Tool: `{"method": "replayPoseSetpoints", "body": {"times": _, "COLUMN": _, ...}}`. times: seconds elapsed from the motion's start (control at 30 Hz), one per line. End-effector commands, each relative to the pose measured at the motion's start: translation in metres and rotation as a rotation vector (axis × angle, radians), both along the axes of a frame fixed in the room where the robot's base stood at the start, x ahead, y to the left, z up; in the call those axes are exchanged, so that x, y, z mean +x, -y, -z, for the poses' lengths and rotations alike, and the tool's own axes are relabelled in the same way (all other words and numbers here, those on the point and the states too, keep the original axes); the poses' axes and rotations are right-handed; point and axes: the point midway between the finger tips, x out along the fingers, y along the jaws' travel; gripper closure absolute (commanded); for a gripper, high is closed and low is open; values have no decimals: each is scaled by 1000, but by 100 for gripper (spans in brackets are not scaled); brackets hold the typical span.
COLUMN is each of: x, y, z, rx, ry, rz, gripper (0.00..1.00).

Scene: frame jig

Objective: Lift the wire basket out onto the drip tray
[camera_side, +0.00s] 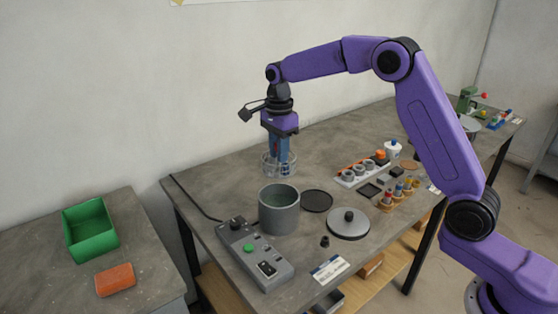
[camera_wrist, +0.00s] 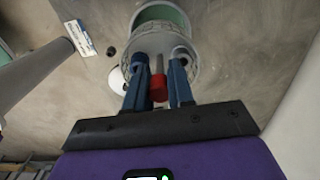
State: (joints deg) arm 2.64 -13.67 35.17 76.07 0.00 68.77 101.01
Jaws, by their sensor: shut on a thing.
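The wire basket (camera_side: 265,167) hangs below my gripper (camera_side: 280,165), behind the grey pot in the side view and apart from it. My gripper is shut on the basket's handle; the red grip (camera_wrist: 158,88) shows between the blue fingers (camera_wrist: 159,70) in the wrist view. The basket's mesh rim (camera_wrist: 192,72) surrounds the fingertips there. The grey pot (camera_side: 279,215) stands open on the bench, with greenish liquid inside; it is partly covered by the basket in the wrist view (camera_wrist: 143,12). A dark round tray (camera_side: 317,201), likely the drip tray, lies right of the pot.
A grey lid with a black knob (camera_side: 348,226) lies right of the pot. A control box (camera_side: 255,256) with a green button stands in front of it. A rack of parts (camera_side: 362,170) and small bottles (camera_side: 397,194) are to the right. The bench's back left is bare.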

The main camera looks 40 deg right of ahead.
Motion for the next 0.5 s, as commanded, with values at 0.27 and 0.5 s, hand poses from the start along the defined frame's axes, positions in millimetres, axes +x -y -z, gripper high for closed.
{"method": "replayPoseSetpoints", "body": {"times": 0.27, "x": 1, "y": 0, "z": -18, "rx": 1, "ry": 3, "rz": 1, "gripper": 100}}
{"method": "replayPoseSetpoints", "body": {"times": 0.5, "x": 0, "y": 0, "z": -30, "rx": 1, "ry": 3, "rz": 0, "gripper": 100}}
